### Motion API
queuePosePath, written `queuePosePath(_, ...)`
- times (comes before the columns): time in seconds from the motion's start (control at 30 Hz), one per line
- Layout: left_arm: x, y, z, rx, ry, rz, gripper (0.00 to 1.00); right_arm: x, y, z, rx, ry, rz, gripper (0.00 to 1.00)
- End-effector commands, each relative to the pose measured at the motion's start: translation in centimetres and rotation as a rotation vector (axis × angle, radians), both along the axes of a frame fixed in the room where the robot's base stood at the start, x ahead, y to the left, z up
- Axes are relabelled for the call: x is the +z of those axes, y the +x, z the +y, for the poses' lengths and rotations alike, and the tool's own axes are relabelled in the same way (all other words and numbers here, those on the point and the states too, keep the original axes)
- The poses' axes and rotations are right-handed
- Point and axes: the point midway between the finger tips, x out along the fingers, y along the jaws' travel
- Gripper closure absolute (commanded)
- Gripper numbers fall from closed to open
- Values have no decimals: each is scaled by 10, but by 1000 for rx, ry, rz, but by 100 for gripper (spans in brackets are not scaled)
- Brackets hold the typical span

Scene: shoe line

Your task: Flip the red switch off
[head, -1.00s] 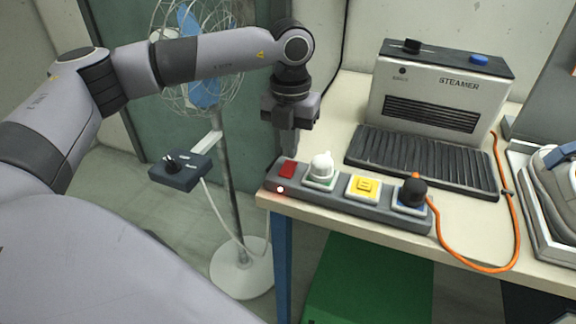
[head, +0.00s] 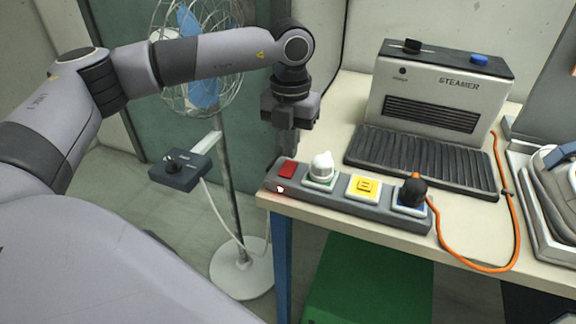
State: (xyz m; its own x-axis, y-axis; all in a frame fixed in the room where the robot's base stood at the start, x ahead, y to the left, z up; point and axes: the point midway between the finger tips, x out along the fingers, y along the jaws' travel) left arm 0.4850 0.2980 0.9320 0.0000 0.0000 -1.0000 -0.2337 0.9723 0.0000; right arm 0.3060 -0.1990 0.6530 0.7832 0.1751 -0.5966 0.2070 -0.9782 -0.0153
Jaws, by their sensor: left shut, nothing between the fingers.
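The red switch (head: 287,169) is at the left end of the grey power strip (head: 335,206) along the table's front edge. A small indicator (head: 280,189) beside it looks pale with a little red and no clear glow. My left gripper (head: 290,152) points down with its fingers together and empty, just behind and above the red switch. Whether the fingertips touch the switch or strip cannot be told. My right gripper is not in view.
The steamer (head: 440,95) stands behind. A fan (head: 205,85) and its control box (head: 180,170) stand left of the table.

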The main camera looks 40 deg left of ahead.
Motion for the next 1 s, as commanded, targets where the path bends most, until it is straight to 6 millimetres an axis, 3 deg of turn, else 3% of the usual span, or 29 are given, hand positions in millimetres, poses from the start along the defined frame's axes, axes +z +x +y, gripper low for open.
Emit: queuePosePath(1.0,-11,0,0,0,0,0,100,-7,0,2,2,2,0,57)
